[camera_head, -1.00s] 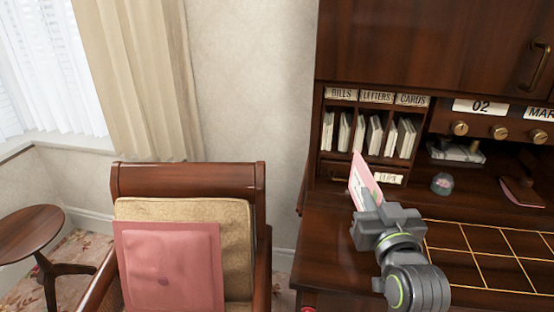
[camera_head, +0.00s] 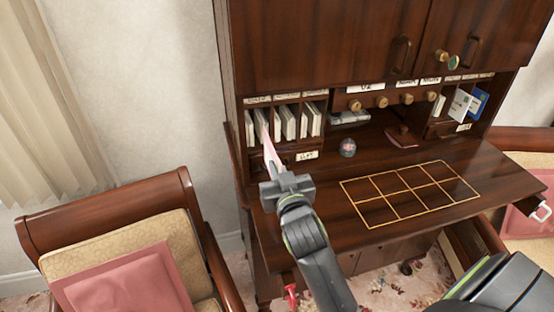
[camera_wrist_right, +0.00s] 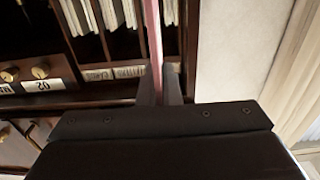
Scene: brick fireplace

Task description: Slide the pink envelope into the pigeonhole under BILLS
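The pink envelope (camera_head: 270,151) stands on edge in front of the leftmost pigeonhole (camera_head: 249,127), which holds cream papers. The label above it (camera_head: 257,100) is too small to read now; it read BILLS earlier. My right gripper (camera_head: 287,184) is shut on the envelope's near end, above the desk's left side. In the right wrist view the envelope (camera_wrist_right: 154,40) shows edge-on between the fingers (camera_wrist_right: 158,84), across the pigeonhole nearest the wall. I cannot tell whether its far tip is inside the opening. My left gripper is not in view.
Neighbouring pigeonholes (camera_head: 289,122) hold more cream papers, split by thin dividers. A small drawer (camera_head: 282,158) sits below them. A glass paperweight (camera_head: 347,147) stands to the right. The desk top with its gold grid (camera_head: 410,192) is clear. An armchair (camera_head: 120,240) stands at left.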

